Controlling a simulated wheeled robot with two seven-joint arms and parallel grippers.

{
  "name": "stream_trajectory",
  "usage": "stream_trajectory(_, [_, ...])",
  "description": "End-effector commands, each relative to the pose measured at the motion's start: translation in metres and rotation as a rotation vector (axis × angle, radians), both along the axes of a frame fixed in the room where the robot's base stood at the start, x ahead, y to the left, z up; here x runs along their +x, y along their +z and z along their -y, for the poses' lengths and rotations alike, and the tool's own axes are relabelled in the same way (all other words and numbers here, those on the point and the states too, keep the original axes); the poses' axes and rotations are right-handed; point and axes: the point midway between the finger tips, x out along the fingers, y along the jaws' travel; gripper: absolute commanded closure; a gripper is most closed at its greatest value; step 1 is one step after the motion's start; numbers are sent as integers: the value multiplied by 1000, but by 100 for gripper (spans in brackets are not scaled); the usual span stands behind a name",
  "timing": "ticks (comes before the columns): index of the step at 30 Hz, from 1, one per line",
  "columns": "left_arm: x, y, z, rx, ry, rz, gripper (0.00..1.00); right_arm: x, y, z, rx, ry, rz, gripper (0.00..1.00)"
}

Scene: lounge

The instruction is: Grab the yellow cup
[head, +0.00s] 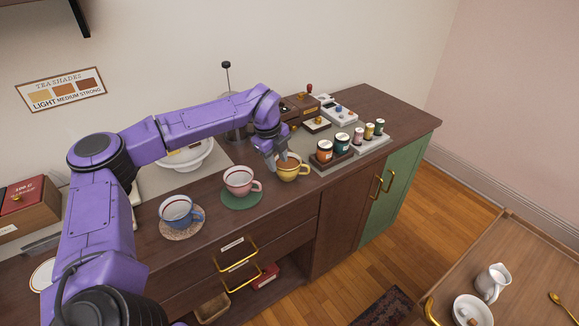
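The yellow cup (292,173) stands upright on the dark wooden counter, right of the pink cup, with its handle toward the right. Brown liquid shows inside it. My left gripper (276,160) points down at the cup's left rim, seemingly touching or overlapping it. The fingertips are small and partly hidden, so I cannot tell whether they are open or closed on the rim. My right gripper is out of the picture.
A pink cup (239,180) on a green coaster and a blue cup (177,211) stand left along the counter. Several jars (325,151) sit close at right. A white bowl (190,155) is behind. A wooden trolley (530,250) stands lower right.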

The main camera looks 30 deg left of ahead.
Motion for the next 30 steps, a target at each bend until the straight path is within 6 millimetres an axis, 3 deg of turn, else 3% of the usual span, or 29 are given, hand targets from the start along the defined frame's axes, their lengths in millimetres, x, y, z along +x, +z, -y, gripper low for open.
stream_trajectory(4, [1,-23,2,1,-2,-7,63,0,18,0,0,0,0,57])
stream_trajectory(8, [6,-45,3,0,-2,-4,63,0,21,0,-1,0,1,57])
stream_trajectory(16, [8,-51,4,1,-4,0,63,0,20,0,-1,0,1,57])
stream_trajectory(19, [7,-51,4,1,-4,0,96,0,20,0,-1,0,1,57])
stream_trajectory(20, [7,-51,4,1,-4,0,100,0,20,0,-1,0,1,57])
stream_trajectory(30, [8,-50,4,1,-4,1,100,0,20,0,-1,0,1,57])
